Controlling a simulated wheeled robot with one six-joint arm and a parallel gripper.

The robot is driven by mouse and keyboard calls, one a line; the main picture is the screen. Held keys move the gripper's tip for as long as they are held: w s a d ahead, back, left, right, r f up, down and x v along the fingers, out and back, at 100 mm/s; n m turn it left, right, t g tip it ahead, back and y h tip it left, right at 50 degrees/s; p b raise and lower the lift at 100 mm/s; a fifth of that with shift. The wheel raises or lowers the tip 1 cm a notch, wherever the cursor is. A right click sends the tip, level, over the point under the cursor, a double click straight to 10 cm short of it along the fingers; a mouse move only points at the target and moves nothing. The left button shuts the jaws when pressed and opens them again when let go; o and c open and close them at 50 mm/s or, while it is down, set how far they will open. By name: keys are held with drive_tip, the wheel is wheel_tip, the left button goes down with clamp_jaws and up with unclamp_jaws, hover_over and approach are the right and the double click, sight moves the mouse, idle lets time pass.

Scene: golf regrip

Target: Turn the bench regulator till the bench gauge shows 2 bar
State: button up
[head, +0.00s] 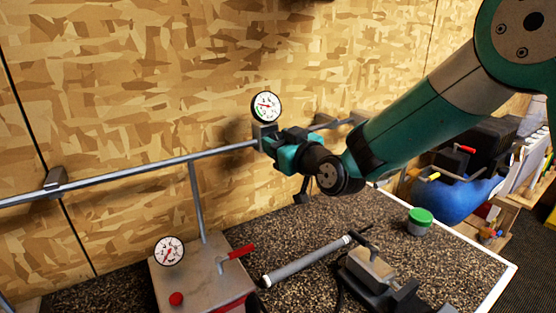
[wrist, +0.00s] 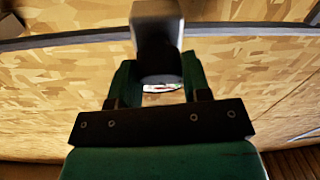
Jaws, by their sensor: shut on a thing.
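A round white gauge (head: 266,106) with a dark rim and a red needle stands on the wall pipe, on top of a grey regulator body (head: 264,131). The needle lies near level, but the number is too small to read. My gripper (head: 272,145) is at this body, just below the gauge. In the wrist view my gripper (wrist: 159,76) has its green fingers on both sides of the dark round regulator knob (wrist: 158,58), shut on it. The knob is hidden in the head view. Only a sliver of the gauge (wrist: 162,88) shows in the wrist view.
A second gauge (head: 169,251) stands on a metal box (head: 205,274) with a red lever (head: 241,251) and a red button (head: 176,298). A grey tube (head: 305,262), a vise (head: 370,268) and a green-lidded jar (head: 420,221) are on the speckled bench. The pipe (head: 120,177) runs along the wall.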

drive_tip(key=n+b, duration=0.1)
drive_tip(key=b, duration=0.1)
drive_tip(key=n+b, duration=0.1)
drive_tip(key=b, duration=0.1)
drive_tip(key=shift+w+d+f+g+y, duration=0.1)
drive_tip(key=shift+f+g+y, duration=0.2)
drive_tip(key=shift+y, duration=0.1)
drive_tip(key=shift+r+n+g+b, duration=0.3)
drive_tip(key=shift+r+n+b, duration=0.05)
drive_tip(key=shift+n+b, duration=0.25)
drive_tip(key=o, duration=0.9)
drive_tip(key=shift+b+v, duration=3.15)
drive_tip(key=shift+v, duration=5.65)
drive_tip(key=shift+f, duration=0.2)
